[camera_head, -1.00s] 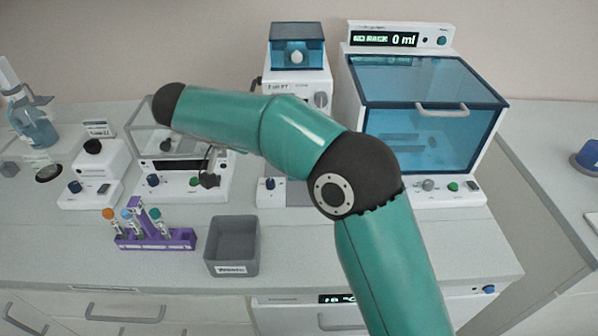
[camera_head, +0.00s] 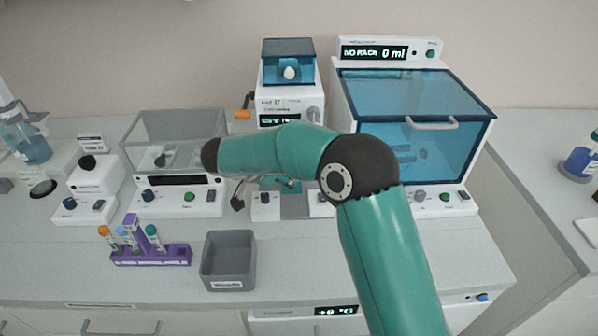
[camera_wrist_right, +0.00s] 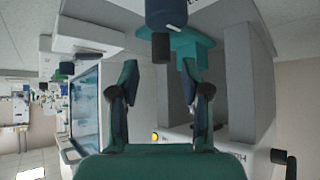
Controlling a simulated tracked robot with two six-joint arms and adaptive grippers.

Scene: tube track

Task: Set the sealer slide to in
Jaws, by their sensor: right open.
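The sealer (camera_head: 285,102) is a white unit with a blue clear hood, behind my right forearm in the head view. A small teal piece (camera_head: 288,186), which looks like its slide, lies low at its front on a grey strip, partly hidden by my arm. In the right wrist view a teal plate (camera_wrist_right: 188,46) with a dark blue knob (camera_wrist_right: 166,12) lies just beyond the fingertips. My right gripper (camera_wrist_right: 159,72) is open, with nothing between its fingers. In the head view its dark fingers show left of the teal piece, mostly behind the arm. My left gripper is out of view.
A clear-lidded unit (camera_head: 172,142) stands left of the sealer. A large blue-lidded machine (camera_head: 425,130) showing "NO RACK 0 ml" stands right. A grey bin (camera_head: 229,262) and purple tube rack (camera_head: 150,257) sit in front. An orange handle (camera_head: 243,108) sticks out at the sealer's left.

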